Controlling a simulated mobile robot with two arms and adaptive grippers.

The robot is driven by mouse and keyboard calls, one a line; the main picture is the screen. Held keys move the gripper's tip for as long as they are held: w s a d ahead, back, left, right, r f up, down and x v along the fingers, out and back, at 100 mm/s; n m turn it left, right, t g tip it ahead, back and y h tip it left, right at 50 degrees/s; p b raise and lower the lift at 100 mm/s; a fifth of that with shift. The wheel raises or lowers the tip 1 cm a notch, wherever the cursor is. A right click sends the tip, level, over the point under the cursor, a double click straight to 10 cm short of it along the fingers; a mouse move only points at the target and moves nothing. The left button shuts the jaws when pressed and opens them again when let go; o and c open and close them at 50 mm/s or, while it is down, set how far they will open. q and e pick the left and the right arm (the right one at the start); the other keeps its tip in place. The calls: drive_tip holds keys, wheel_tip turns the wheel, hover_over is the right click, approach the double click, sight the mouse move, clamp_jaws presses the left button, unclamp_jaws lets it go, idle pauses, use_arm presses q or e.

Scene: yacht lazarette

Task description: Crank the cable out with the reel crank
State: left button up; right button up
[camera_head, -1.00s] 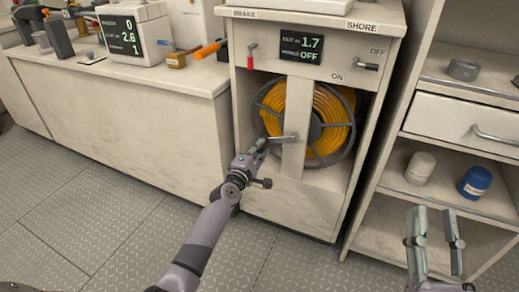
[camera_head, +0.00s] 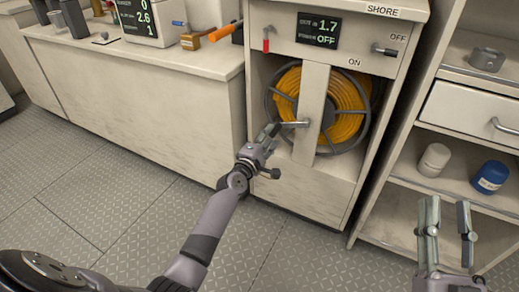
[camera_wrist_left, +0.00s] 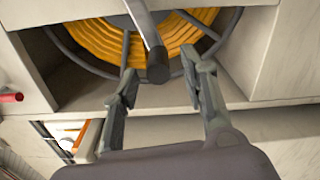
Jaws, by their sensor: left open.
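The cable reel (camera_head: 347,112) with its orange cable sits in a cabinet bay behind a pale upright post. The reel crank (camera_head: 294,125) sticks out in front of the post, its grip pointing left. My left gripper (camera_head: 268,132) is at the grip's end. In the left wrist view the dark crank grip (camera_wrist_left: 157,66) lies between the tips of my open left gripper (camera_wrist_left: 162,82), with gaps on both sides. My right gripper (camera_head: 447,208) is open and empty at the lower right. The display (camera_head: 318,30) reads 1.7 and OFF.
A red brake lever (camera_head: 265,40) and the shore switch (camera_head: 386,50) are above the bay. A shelf on the right holds a white jar (camera_head: 434,160) and a blue jar (camera_head: 490,177). A counter (camera_head: 140,80) stands on the left. The floor (camera_head: 130,190) in front is clear.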

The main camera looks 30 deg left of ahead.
use_arm(q)
drive_tip(key=s, duration=1)
drive_tip(key=shift+a, duration=0.25)
